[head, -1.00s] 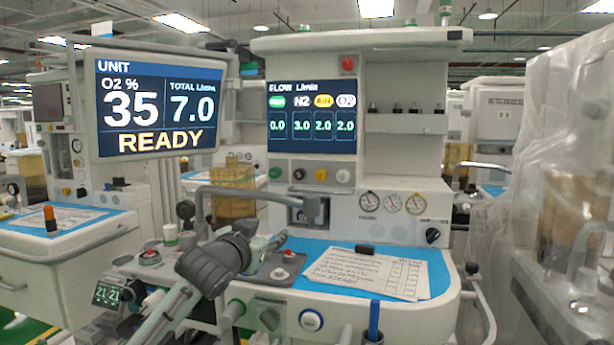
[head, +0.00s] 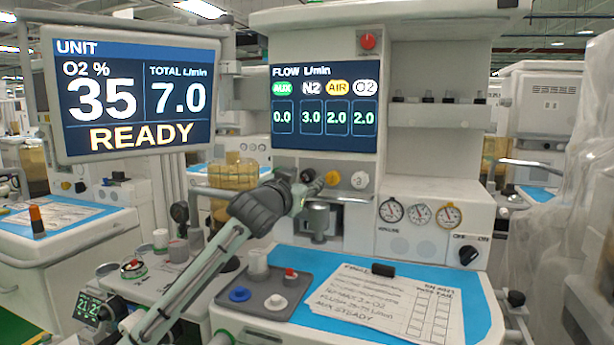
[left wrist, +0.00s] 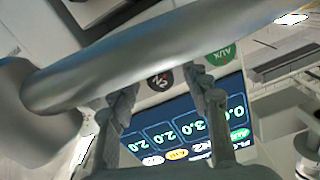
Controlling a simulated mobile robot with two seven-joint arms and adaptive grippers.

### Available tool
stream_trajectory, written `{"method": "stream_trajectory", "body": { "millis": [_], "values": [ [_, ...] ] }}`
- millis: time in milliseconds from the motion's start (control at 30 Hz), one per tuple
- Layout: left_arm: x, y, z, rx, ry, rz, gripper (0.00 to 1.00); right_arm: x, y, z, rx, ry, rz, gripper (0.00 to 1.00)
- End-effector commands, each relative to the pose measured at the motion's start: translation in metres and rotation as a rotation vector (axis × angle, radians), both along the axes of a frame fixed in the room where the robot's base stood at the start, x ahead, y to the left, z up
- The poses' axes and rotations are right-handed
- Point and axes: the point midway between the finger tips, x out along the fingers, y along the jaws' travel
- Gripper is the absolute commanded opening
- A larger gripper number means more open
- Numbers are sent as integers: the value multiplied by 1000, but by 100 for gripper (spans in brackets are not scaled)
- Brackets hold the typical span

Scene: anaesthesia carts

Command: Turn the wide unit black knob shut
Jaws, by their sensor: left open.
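The wide unit's row of knobs sits below its flow screen (head: 324,108). The black knob (head: 307,175) is in that row, left of the yellow knob (head: 332,179) and white knob (head: 359,180). My left gripper (head: 304,188) is raised in front of the black knob and partly covers the row's left end; the green knob is hidden there. In the left wrist view, the black knob (left wrist: 160,79) with an N2 mark lies between the open fingertips (left wrist: 161,82); contact cannot be told. The green AUX knob (left wrist: 222,55) is beside one finger. My right gripper is not in view.
A grey bar (left wrist: 150,72) crosses close in the left wrist view. Below the knobs are a metal canister (head: 318,220) and a grey tray (head: 245,308) with small caps. Papers (head: 385,305) lie on the blue worktop. A black ON/OFF knob (head: 468,255) is at right.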

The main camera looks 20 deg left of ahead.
Motion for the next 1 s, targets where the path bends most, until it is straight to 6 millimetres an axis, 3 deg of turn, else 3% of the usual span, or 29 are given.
{"method": "stream_trajectory", "body": {
  "millis": [167,433,833,1000],
  "values": [
    [15,-1,1,0,-1,-1,48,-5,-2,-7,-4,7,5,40],
    [16,-1,0,0,-1,-1,48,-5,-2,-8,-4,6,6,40],
    [16,-1,0,0,0,-1,0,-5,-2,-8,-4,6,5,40],
    [16,-1,0,6,0,-1,0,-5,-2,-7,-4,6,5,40]
  ]
}}
